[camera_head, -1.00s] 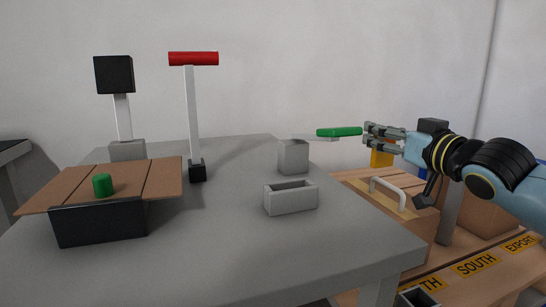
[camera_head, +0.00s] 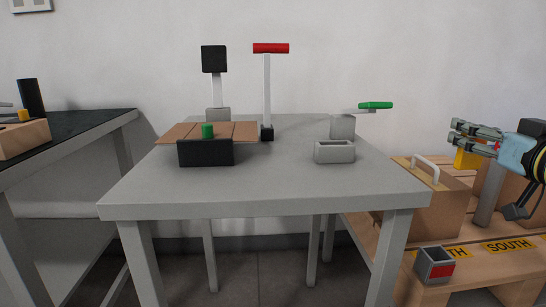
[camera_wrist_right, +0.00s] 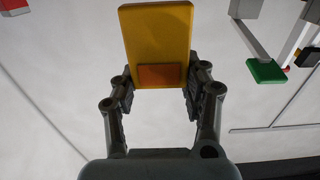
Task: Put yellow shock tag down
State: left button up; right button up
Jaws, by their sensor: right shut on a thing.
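The yellow shock tag (camera_wrist_right: 157,30) is a flat yellow plate with an orange patch, seen large in the right wrist view. My right gripper (camera_wrist_right: 158,98) is shut on it, with one finger on each side. In the head view my right gripper (camera_head: 462,134) is at the right edge, out past the grey table's right side. The yellow tag (camera_head: 467,159) hangs just below its fingers, above the wooden bench. My left gripper is not in view.
The wooden bench (camera_head: 470,274) carries boxes and a small grey-red bin (camera_head: 434,265). A dark-topped table stands left.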

jog(key=shift+s+a+r+p, duration=0.1)
jog(key=shift+s+p, duration=0.25)
jog(key=shift+s, duration=0.05)
jog(key=shift+a+f+p, duration=0.15)
jog(key=shift+f+p, duration=0.15)
pick_arm(q)
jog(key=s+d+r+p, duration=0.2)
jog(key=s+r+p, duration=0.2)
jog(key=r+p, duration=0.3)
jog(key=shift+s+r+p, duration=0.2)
jog(key=shift+p, duration=0.9)
pick_arm(e)
jog(key=s+a+r+n+g+y, duration=0.2)
jog(key=s+a+r+n+y, duration=0.2)
jog(key=s+a, duration=1)
notch_tip(320, 180, up, 5)
jog(key=y, duration=0.3)
jog(key=shift+s+a+n, duration=0.15)
jog(key=shift+a+n, duration=0.25)
